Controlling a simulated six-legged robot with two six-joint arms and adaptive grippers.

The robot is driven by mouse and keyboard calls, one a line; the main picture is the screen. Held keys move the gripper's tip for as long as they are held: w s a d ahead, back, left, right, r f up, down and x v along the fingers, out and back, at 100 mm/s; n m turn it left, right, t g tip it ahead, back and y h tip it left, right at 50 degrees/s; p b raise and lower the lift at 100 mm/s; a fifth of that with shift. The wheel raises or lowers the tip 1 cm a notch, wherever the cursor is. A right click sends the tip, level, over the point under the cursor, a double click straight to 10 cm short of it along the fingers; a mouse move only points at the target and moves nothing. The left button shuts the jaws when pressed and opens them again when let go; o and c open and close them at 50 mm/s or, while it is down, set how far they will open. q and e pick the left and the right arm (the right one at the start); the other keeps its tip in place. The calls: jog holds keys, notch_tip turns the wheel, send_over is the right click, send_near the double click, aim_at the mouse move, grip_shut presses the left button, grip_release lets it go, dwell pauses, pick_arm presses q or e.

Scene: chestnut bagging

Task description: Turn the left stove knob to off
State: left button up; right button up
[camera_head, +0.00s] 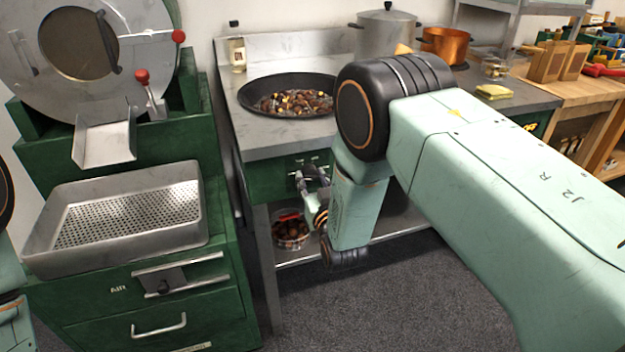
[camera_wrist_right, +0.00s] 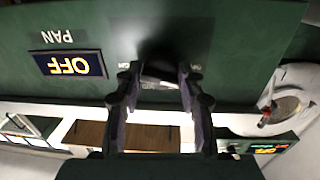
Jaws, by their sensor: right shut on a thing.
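The green stove front (camera_head: 262,183) is below the steel counter in the head view. My right gripper (camera_head: 311,178) reaches this panel, its fingers pointing at it. In the right wrist view, which is upside down, the gripper (camera_wrist_right: 160,82) is shut on a dark knob (camera_wrist_right: 158,70), mostly hidden between the fingertips. Beside it a lit display (camera_wrist_right: 70,65) reads OFF in yellow, with the word PAN next to it. The knob's exact angle is hard to see. Only a bit of my left arm shows at the left edge; its gripper is out of view.
A black pan (camera_head: 247,97) with chestnuts sits on the stove top. A tub of chestnuts (camera_head: 291,232) stands on the shelf below. A green roaster cabinet (camera_head: 120,270) with a perforated tray (camera_head: 50,245) is at left. A steel pot (camera_head: 385,35) and copper pot (camera_head: 447,43) stand behind.

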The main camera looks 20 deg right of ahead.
jog(key=shift+n, duration=1.2)
jog(key=o, duration=1.1)
jog(key=shift+a, duration=0.1)
jog(key=shift+o, duration=0.2)
jog(key=s, duration=1.2)
jog(key=shift+a, duration=0.15)
